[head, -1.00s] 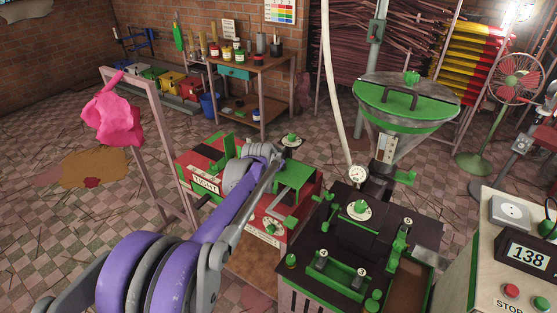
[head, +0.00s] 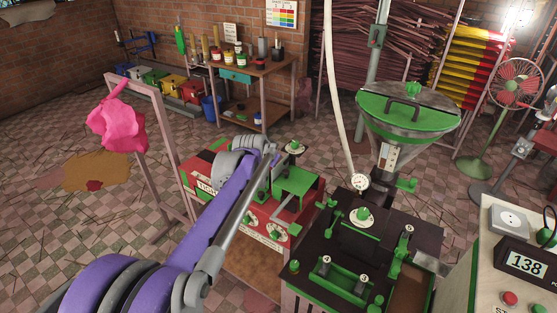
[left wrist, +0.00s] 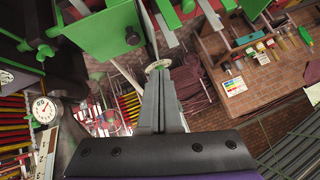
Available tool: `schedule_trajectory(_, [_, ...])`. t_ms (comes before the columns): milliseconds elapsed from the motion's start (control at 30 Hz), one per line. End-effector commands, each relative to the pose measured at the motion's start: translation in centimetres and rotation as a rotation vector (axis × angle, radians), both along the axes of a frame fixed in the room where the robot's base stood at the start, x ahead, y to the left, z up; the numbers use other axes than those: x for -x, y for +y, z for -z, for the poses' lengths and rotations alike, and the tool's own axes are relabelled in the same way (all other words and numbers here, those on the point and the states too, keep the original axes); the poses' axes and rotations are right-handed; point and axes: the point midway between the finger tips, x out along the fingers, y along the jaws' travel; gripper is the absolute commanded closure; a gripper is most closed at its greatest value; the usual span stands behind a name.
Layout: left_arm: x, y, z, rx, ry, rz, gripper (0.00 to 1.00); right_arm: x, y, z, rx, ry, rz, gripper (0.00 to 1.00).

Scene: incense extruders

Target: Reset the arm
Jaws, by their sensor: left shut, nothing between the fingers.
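My left arm (head: 215,220), purple and grey, reaches from the lower left over the red machine (head: 262,228) with green parts. Its wrist (head: 245,155) is above the back of that machine, and the fingers are hidden behind the wrist in the head view. In the left wrist view, my left gripper (left wrist: 158,72) shows with its grey fingers together and nothing between them. My right gripper is not in view.
A dark-topped machine (head: 390,228) with a green-lidded hopper (head: 408,108) stands right of the arm. A control box (head: 480,255) reading 138 is at the right edge. A rack post with pink cloth (head: 118,125) stands left. The tiled floor beyond is mostly open.

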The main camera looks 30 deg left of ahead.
Motion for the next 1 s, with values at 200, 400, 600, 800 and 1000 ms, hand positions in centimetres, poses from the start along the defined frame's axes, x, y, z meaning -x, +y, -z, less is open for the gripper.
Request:
schedule_trajectory(200, [2.8, 0.4, -2.5, 0.0, 0.0, -0.001, 1.0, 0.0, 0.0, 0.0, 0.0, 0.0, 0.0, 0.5])
schedule_trajectory(400, [3.7, 0.5, -3.4, -0.001, 0.0, -0.001, 1.0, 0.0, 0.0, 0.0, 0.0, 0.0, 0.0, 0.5])
schedule_trajectory(600, [4.2, -0.1, -3.3, 0.007, 0.004, 0.001, 1.0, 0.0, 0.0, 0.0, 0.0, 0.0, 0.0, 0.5])
schedule_trajectory(800, [10.1, -6.1, -1.1, 0.094, 0.073, 0.001, 1.0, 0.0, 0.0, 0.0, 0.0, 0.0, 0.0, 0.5])
schedule_trajectory(1000, [21.2, -13.4, 4.1, 0.21, 0.201, -0.033, 1.0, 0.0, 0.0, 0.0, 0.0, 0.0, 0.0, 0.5])
